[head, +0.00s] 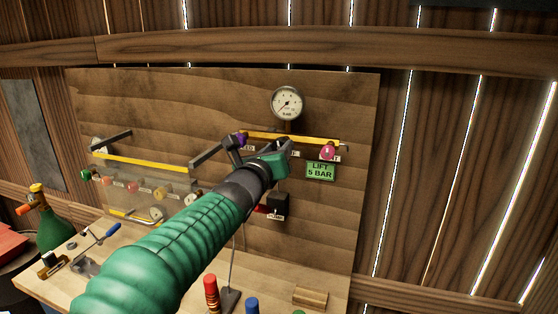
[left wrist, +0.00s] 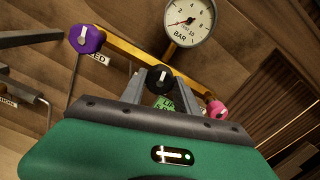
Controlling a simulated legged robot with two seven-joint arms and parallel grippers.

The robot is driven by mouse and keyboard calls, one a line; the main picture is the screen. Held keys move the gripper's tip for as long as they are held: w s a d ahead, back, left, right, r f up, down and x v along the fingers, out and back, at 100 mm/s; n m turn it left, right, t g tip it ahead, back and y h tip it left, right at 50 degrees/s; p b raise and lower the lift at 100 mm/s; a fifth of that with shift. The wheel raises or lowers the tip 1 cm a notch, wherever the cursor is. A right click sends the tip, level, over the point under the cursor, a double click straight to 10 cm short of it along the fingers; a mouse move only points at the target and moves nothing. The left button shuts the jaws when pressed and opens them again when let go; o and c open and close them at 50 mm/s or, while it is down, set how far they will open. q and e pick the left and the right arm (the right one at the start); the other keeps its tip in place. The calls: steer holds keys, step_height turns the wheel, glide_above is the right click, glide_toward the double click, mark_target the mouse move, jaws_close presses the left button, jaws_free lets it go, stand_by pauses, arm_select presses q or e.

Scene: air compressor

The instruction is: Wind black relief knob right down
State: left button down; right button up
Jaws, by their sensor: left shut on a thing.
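The black relief knob (left wrist: 159,79) has a white pointer mark and sits on the yellow pipe below the gauge. My left gripper (left wrist: 160,88) is shut on it, with one finger on each side. In the head view my left gripper (head: 284,149) is at the pipe and mostly hides the knob. The round white gauge (head: 287,103) is above it. The gauge also shows in the left wrist view (left wrist: 190,22), with its red needle at the low end. My right gripper is in neither view.
A purple knob (left wrist: 86,39) is left of the black knob and a pink-red knob (left wrist: 217,109) is right of it. A green "LIFT 5 BAR" sign (head: 320,171) hangs below. A black box (head: 278,202) is under my gripper. Several coloured knobs are on the board's left.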

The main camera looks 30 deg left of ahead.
arm_select(q)
steer(key=shift+f+m+b, duration=0.4)
steer(key=shift+f, duration=0.35)
steer(key=c, duration=1)
jaws_free()
steer(key=shift+r, duration=0.35)
steer(key=shift+c, duration=0.2)
steer(key=shift+r, duration=0.15)
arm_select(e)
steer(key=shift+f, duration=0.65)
arm_select(q)
steer(key=b+v, duration=0.2)
steer(key=v, duration=0.4)
steer(key=shift+d+r, duration=0.1)
steer(key=shift+r, duration=0.05)
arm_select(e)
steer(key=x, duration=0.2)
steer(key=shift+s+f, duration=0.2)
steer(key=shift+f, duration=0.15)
arm_select(q)
steer(key=shift+w, duration=0.1)
